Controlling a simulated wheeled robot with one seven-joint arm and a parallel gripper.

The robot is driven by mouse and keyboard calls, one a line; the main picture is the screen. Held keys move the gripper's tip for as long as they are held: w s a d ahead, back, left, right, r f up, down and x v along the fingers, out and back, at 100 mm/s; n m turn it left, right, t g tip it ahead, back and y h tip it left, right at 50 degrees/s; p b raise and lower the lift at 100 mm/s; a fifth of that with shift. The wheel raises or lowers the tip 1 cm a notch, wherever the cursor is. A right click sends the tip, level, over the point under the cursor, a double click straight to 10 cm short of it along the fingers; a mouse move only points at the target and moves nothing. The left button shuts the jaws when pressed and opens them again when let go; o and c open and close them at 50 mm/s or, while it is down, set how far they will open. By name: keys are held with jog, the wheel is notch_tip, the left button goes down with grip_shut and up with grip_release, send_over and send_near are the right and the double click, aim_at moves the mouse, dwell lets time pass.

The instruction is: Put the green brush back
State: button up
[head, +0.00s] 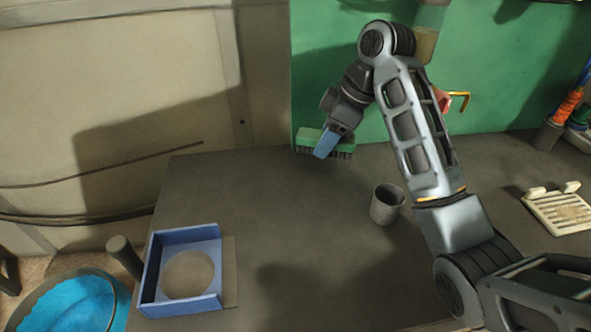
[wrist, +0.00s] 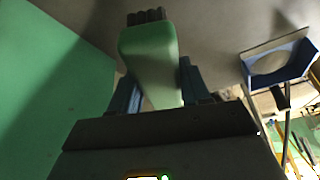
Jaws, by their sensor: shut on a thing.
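The green brush (head: 308,136) has a green block body and dark bristles that point down in the head view. My gripper (head: 326,147) is shut on it, with the blue fingers across its body. It is near the back of the grey table, in front of the green wall panel. In the wrist view the brush (wrist: 150,62) sits between the two blue fingers of my gripper (wrist: 160,85), its dark bristles at the far end. Whether it touches the table is unclear.
A blue frame with a round opening (head: 153,278) sits at the table's front left. A grey cup (head: 387,205) stands right of centre. A cream slatted dish (head: 560,209) lies at right. A blue bucket (head: 75,303) stands lower left. The table's middle is clear.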

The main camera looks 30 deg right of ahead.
aim_at(301, 133)
jog(key=w+a+f, duration=0.2)
jog(key=w+a+f+b, duration=0.1)
jog(key=w+a+f, duration=0.1)
jog(key=a, duration=0.1)
jog(key=w+a+f+b, duration=0.1)
jog(key=w+a+f, duration=0.1)
jog(key=shift+a, duration=0.35)
jog(key=shift+f, duration=1.95)
jog(key=o, duration=1)
jog(key=shift+f, duration=0.15)
jog(key=p+v, duration=0.1)
jog(key=v, duration=1)
jog(key=shift+s+d+r+p, duration=0.15)
jog(key=shift+s+r+p, duration=0.1)
jog(key=shift+r+p, duration=0.3)
